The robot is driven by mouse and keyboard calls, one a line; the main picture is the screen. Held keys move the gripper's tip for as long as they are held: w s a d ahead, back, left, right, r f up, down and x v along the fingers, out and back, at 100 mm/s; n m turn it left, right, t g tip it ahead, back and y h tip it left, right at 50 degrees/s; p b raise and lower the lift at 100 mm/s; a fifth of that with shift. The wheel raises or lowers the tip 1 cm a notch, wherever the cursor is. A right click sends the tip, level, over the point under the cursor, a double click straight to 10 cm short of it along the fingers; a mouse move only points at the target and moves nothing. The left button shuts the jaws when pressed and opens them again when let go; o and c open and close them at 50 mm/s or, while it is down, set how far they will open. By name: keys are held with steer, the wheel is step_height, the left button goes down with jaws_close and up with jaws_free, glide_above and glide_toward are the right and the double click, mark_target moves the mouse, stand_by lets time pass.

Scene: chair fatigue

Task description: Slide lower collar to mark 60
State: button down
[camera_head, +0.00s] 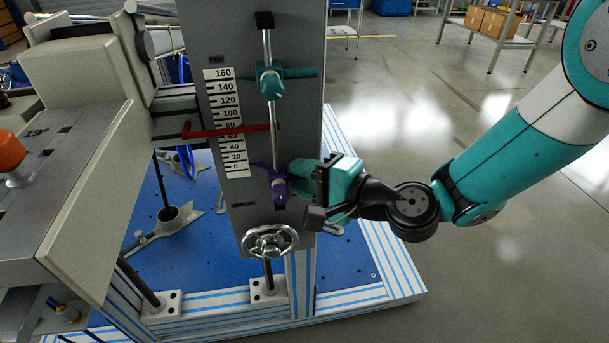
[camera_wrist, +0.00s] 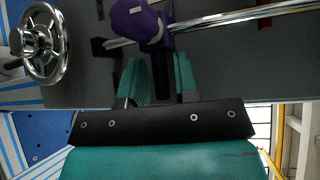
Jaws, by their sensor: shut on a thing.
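The lower collar (camera_head: 278,187) is purple and sits low on a shiny vertical rod (camera_head: 273,137). Its thin pointer reaches left to the white scale (camera_head: 226,122), near the low marks, about 0 to 20. My gripper (camera_head: 298,172) comes from the right and is shut on the collar's side handle. In the wrist view the purple collar (camera_wrist: 140,22) is around the rod, and its dark handle (camera_wrist: 163,78) lies between the teal fingers. A teal upper collar (camera_head: 270,83) sits higher on the same rod. The exact pointer reading is too small to tell.
A red bar (camera_head: 205,132) crosses the scale near 60 to 80. A metal handwheel (camera_head: 270,241) is below the rod; it also shows in the wrist view (camera_wrist: 40,43). The grey machine body (camera_head: 75,150) stands at left. Open floor lies to the right.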

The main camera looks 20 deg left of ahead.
step_height(320, 180, up, 5)
steer(key=p, duration=0.3)
steer(key=shift+r, duration=0.1)
steer(key=c, duration=1.1)
jaws_free()
steer(key=shift+f, duration=0.2)
steer(key=shift+b+v, duration=5.9)
steer(key=shift+v, duration=2.85)
